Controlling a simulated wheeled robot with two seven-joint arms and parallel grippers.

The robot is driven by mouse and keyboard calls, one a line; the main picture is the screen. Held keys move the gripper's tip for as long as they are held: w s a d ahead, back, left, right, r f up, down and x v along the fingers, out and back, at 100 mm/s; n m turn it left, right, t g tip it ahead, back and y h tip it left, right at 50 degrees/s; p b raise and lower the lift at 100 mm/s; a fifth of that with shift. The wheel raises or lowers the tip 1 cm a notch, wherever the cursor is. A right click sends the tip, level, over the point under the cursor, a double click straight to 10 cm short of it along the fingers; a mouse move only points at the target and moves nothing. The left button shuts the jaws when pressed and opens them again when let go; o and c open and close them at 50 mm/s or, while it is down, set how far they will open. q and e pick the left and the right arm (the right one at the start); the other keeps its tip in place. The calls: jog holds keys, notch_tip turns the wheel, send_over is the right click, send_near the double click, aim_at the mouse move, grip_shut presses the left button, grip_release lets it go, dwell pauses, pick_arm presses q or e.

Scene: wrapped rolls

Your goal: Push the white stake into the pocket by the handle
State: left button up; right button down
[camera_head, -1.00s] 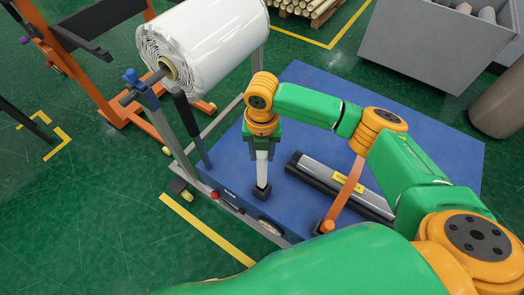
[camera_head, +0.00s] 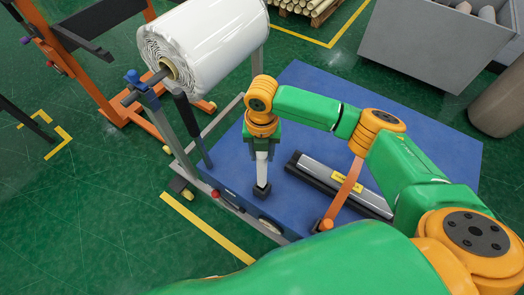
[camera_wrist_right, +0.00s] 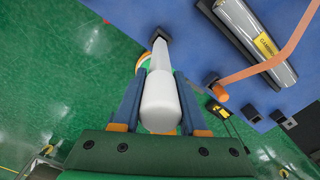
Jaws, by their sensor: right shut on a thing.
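The white stake (camera_head: 262,172) stands upright on the blue cart deck, its lower end at a small black pocket (camera_head: 261,191). My right gripper (camera_head: 262,152) is above it, shut on its upper part. In the right wrist view the stake (camera_wrist_right: 160,92) lies between the two blue fingers of my right gripper (camera_wrist_right: 160,105), its rounded end near the camera. The pocket (camera_wrist_right: 159,37) is at the far end of the stake. How deep the stake sits in it cannot be told. My left gripper is not in view.
A bar with a yellow label (camera_head: 346,183) and an orange strap (camera_head: 345,192) lie on the blue deck (camera_head: 420,150) right of the stake. A large white wrapped roll (camera_head: 215,45) hangs on a stand behind left. A grey bin (camera_head: 430,45) stands at the back right.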

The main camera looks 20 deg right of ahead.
aim_at(262, 167)
jog(key=shift+f+b, duration=2.1)
jog(key=shift+f, duration=1.4)
jog(key=shift+c, duration=1.8)
grip_release()
notch_tip(262, 167, up, 7)
jog(key=shift+r+b, duration=0.1)
jog(key=shift+b, duration=0.45)
jog(key=shift+s, duration=0.1)
